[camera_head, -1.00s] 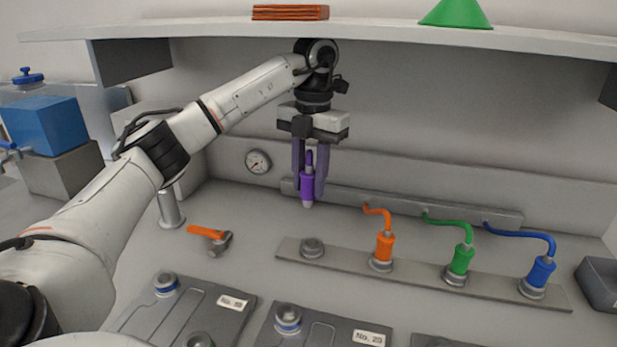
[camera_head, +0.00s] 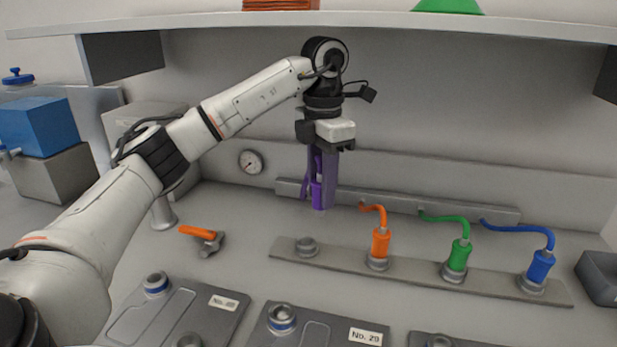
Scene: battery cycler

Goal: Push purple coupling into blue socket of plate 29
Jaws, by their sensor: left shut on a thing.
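My left gripper (camera_head: 319,190) is shut on the purple coupling (camera_head: 317,194) and holds it upright, tip down, in front of the back rail. The fingers partly hide the coupling. Plate 29 (camera_head: 340,334) lies at the front edge of the view, marked by a white label. Its blue-ringed socket (camera_head: 282,318) is at the plate's upper left, empty, below and nearer than the coupling. The lower part of the plate is cut off by the picture's edge. My right gripper is not in view.
A holder strip (camera_head: 420,272) carries an empty seat (camera_head: 307,246) and orange (camera_head: 380,243), green (camera_head: 459,255) and blue (camera_head: 540,267) couplings with hoses. Another plate (camera_head: 195,310) lies left. A shelf (camera_head: 380,24) spans above.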

